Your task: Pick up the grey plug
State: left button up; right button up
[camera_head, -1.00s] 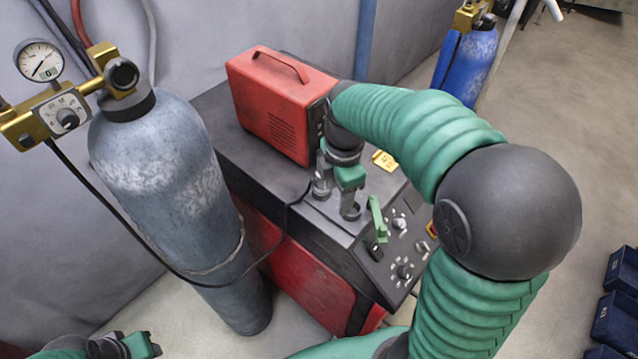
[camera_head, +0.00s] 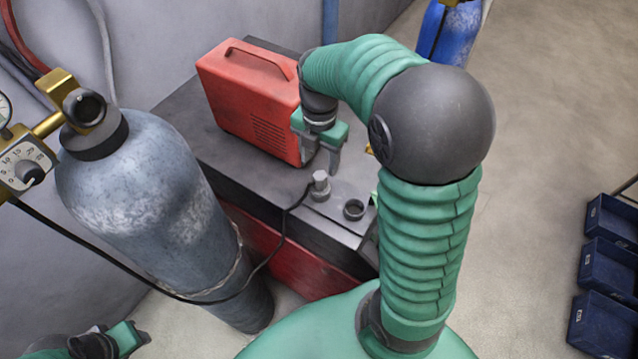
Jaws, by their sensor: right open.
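The grey plug (camera_head: 320,184) stands upright on the dark top of the machine, with a black cable running from it to the left. My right gripper (camera_head: 321,160) is open and empty, its fingers pointing down. In the picture it is just above the plug and appears apart from it. One finger is partly hidden against the red box. My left gripper (camera_head: 136,338) is low at the left edge, far from the plug; its jaw state is unclear.
A red box with a handle (camera_head: 250,98) stands behind the plug. A dark ring-shaped socket (camera_head: 353,209) is right of the plug. A grey gas cylinder (camera_head: 150,210) stands at left, its cable crossing in front. Blue bins (camera_head: 606,258) are at far right.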

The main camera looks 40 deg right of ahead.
aim_at(319, 176)
notch_tip(319, 176, down, 4)
jog(key=shift+d, duration=0.15)
jog(key=shift+w+d+f+p, duration=0.25)
jog(key=shift+w+f+p, duration=0.4)
jog(key=shift+w+f, duration=0.35)
jog(key=f, duration=0.2)
jog(key=f+p, duration=0.1)
jog(key=f, duration=0.1)
jog(key=shift+s+d+p, duration=0.1)
jog(key=shift+s+p, duration=0.2)
jog(key=shift+s, duration=0.1)
jog(key=shift+s+f, duration=0.15)
jog(key=shift+s, duration=0.15)
jog(key=shift+w+f, duration=0.15)
jog(key=shift+w, duration=0.15)
jog(key=c, duration=0.8)
grip_shut()
pick_arm(q)
jog(key=r, duration=0.1)
jog(key=w+r, duration=0.1)
jog(key=r, duration=0.1)
jog(key=shift+d, duration=0.15)
pick_arm(e)
jog(key=shift+s, duration=0.1)
